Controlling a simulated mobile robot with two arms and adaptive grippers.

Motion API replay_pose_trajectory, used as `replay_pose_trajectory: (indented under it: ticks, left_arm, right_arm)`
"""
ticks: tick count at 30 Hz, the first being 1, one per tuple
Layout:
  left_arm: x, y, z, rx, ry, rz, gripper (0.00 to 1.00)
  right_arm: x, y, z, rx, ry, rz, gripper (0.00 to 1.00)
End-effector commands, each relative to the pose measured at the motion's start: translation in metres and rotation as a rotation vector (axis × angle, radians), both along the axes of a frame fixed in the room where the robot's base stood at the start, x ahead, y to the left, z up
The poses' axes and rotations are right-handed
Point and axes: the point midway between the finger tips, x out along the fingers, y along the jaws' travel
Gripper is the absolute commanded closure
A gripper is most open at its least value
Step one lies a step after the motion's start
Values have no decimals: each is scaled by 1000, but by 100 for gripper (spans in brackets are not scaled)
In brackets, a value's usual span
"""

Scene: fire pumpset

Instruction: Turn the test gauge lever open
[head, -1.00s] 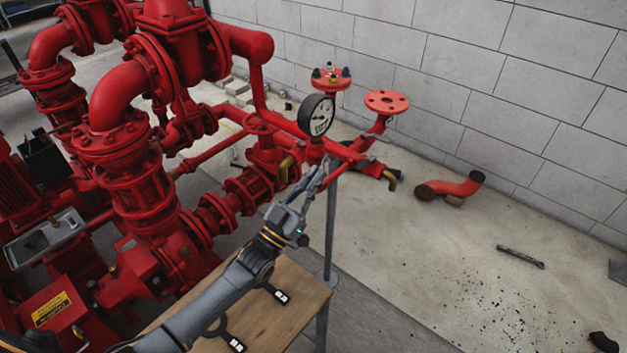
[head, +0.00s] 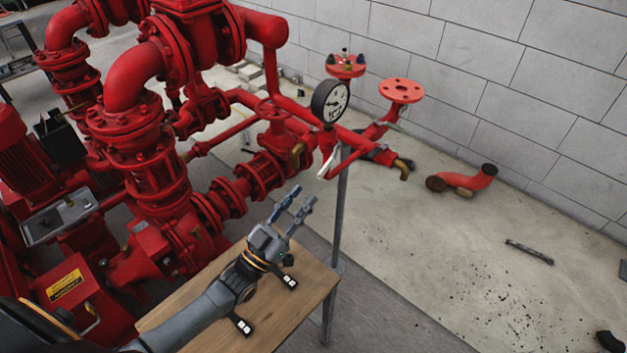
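The round test gauge (head: 331,102) has a white dial and a black rim and stands on a red pipe. Below it a pale, narrow lever (head: 327,163) slants down from the pipe; I cannot tell its exact angle to the pipe. My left gripper (head: 302,197) is below and to the left of the lever, above the wooden board. Its two fingers are apart with nothing between them, and they appear clear of the lever. My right gripper is not in view.
Red pump pipework (head: 140,140) fills the left side. A wooden board (head: 240,310) lies under my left arm, and a grey post (head: 336,240) stands beside it. A loose red elbow pipe (head: 466,181) lies on the floor. The floor at right is mostly clear.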

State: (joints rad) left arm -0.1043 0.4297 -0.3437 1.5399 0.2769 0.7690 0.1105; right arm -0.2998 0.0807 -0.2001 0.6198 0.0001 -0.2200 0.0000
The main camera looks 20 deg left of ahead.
Motion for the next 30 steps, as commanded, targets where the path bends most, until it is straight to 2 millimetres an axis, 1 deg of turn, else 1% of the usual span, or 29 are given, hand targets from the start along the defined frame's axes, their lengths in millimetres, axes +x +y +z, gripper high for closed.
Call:
replay_pose_trajectory:
  ticks: [3,6,14,15,17,18,19,20,24,27,30]
  left_arm:
    - [-12,5,-8,1,2,0,70]
    - [-17,7,-10,1,1,-1,70]
    - [-19,8,-11,0,0,-1,70]
    - [-19,8,-11,0,0,-1,72]
    - [-20,8,-9,2,3,-1,84]
    - [-22,8,-4,3,9,-4,92]
    - [-24,8,2,5,17,-8,98]
    - [-26,8,8,9,30,-11,100]
    - [-43,12,42,40,114,-23,100]
    - [-53,18,58,67,174,-16,100]
    - [-58,23,66,86,213,-6,100]
  right_arm:
    - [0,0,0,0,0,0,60]
    - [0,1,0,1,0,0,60]
    - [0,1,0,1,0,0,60]
    - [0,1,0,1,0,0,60]
    - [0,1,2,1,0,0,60]
    - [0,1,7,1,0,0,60]
    - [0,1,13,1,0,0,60]
    - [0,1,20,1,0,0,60]
    - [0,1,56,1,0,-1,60]
    - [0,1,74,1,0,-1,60]
    - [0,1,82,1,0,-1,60]
